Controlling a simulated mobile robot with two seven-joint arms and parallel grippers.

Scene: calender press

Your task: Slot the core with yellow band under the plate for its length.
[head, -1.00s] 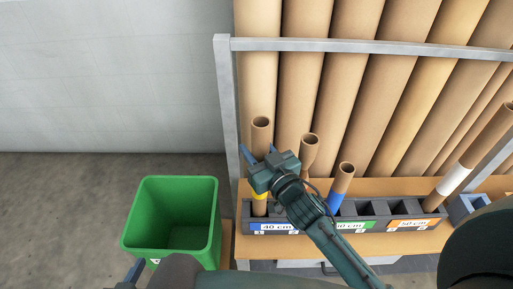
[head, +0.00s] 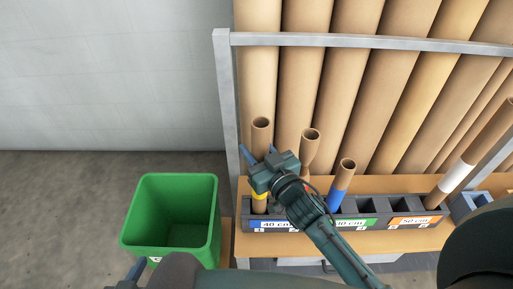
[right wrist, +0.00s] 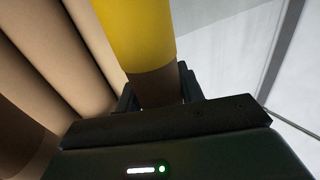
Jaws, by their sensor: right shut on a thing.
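The core with yellow band (head: 261,130) is a brown cardboard tube standing nearly upright at the left end of the rack, its lower end at the leftmost slot above the blue 40 cm plate (head: 275,224). I cannot tell whether it rests on the slot floor. My right gripper (head: 258,163) is shut on this core. In the right wrist view the yellow band (right wrist: 137,35) shows just beyond the jaws. My left gripper (head: 133,272) shows only in part at the lower left; its jaws cannot be made out. The dark slotted rack (head: 405,205) also carries a green 30 cm and an orange 50 cm plate.
A core with blue band (head: 342,180) and another core (head: 310,143) stand to the right. A core with white band (head: 485,140) leans at the far right. Large tubes (head: 345,75) stand behind a grey rail (head: 370,45). A green bin (head: 170,250) is at the left.

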